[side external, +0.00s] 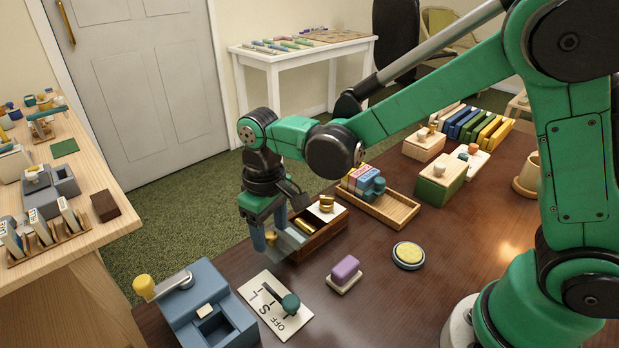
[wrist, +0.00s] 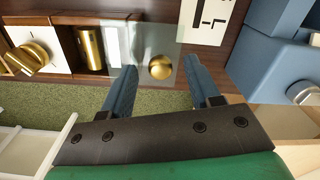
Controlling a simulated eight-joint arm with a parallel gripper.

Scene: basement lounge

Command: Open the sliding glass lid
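The wooden box (side external: 327,236) stands near the table's far edge. Its clear glass lid (side external: 287,243) shows at the box's left end, and in the wrist view the pane (wrist: 147,38) appears to reach past that end. A round brass knob (wrist: 160,67) sits on the pane. My gripper (side external: 268,238) is low at this end. In the wrist view my gripper (wrist: 161,65) is open, with one blue finger on each side of the knob and gaps between. A brass cylinder (wrist: 90,48) lies in an uncovered part of the box, beside a white panel with a brass knob (wrist: 32,57).
A blue-grey box with a lever (side external: 205,310) and a white switch plate (side external: 272,306) stand left of the wooden box. A purple block (side external: 345,269) and a round yellow button (side external: 408,254) are in front. A wooden tray (side external: 390,207) stands behind to the right.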

